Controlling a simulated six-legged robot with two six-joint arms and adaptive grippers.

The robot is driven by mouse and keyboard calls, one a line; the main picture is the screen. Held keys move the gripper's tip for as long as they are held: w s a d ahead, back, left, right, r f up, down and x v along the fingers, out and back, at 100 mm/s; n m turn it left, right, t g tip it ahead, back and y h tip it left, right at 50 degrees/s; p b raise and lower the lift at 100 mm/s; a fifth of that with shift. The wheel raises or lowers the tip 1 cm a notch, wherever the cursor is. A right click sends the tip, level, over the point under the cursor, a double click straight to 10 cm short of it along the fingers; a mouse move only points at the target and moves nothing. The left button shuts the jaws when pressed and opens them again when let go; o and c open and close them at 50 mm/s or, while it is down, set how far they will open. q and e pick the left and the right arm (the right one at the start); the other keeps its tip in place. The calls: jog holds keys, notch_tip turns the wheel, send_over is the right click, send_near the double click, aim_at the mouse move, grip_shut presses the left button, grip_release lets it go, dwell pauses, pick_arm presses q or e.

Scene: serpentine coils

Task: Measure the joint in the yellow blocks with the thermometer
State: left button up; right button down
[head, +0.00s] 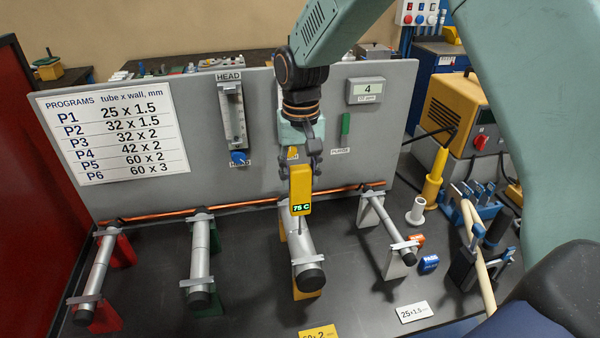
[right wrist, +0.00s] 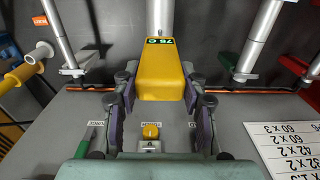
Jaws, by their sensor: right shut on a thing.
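The yellow thermometer (head: 300,182) shows "75 C" on its display and hangs upright with a thin probe pointing down. My right gripper (head: 312,160) is shut on its upper body; the right wrist view also shows the thermometer (right wrist: 162,78) between the fingers. The grey tube (head: 305,254) in the yellow blocks (head: 308,293) lies under it, with a black cap at its near end. The probe tip is over the far part of this tube; I cannot tell whether it touches. The joint itself is not clearly visible. My left gripper is out of view.
Tubes lie in red blocks (head: 104,314), green blocks (head: 210,303) and grey blocks (head: 394,264). A copper pipe (head: 240,205) runs along the grey panel (head: 200,90) behind. A blue block (head: 428,263) and a tool rack (head: 468,262) stand at right.

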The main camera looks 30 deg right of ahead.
jog(key=shift+r, duration=3.05)
jog(key=shift+f, duration=0.1)
